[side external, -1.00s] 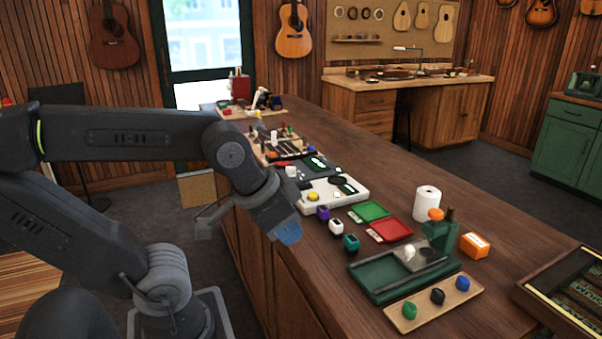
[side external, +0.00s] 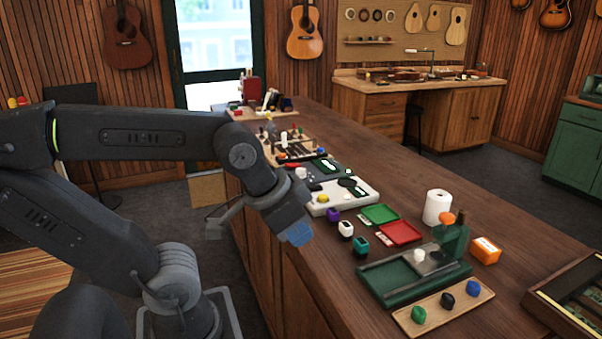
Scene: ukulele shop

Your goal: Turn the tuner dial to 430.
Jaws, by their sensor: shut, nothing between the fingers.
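A white device (side external: 341,204) lies on the counter beyond my gripper. It carries a yellow knob (side external: 322,198) and a black round part (side external: 347,183). A dark device (side external: 330,165) with small pale displays lies just behind it. I cannot tell for sure which of these is the tuner, and no dial reading is legible. My gripper (side external: 299,236) has blue-tinted fingertips and points down at the counter's near edge. It is shut and empty, apart from the white device and on the near side of it. My wrist hides part of the device area.
Purple, white and teal small blocks (side external: 361,246) stand along the near edge, right of my gripper. Beyond them are green (side external: 382,213) and red (side external: 403,231) trays, a paper roll (side external: 438,207) and an orange box (side external: 485,250).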

